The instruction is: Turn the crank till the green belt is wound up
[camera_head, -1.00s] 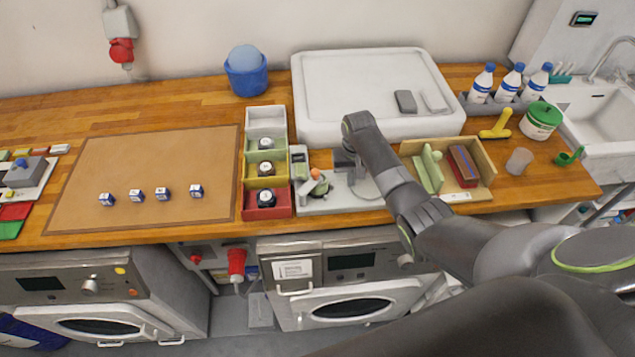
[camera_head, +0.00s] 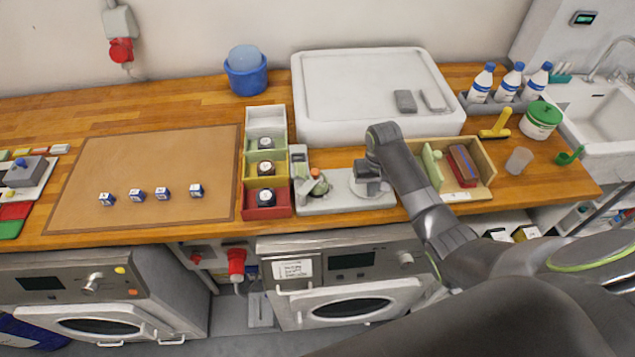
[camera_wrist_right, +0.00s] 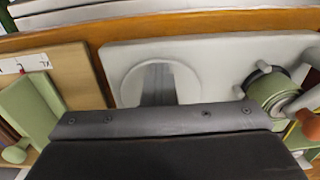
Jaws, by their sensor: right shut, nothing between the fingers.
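The winder has a pale grey base plate (camera_head: 335,202) near the counter's front edge. The green belt (camera_head: 321,188) is a small roll at the plate's left end; it also shows in the right wrist view (camera_wrist_right: 268,90). The crank's orange knob (camera_head: 315,172) sits above the roll, and in the wrist view the knob (camera_wrist_right: 307,123) is at the right edge. My right gripper (camera_head: 368,188) is shut and empty over a round pale disc (camera_wrist_right: 184,80) at the plate's right part, apart from the crank. In the wrist view its fingers (camera_wrist_right: 158,85) are together. My left gripper is out of view.
A wooden box (camera_head: 484,164) with green and red pieces stands to the right. A large white tray (camera_head: 350,85) lies behind. A brown mat (camera_head: 150,165) with several small blocks lies left.

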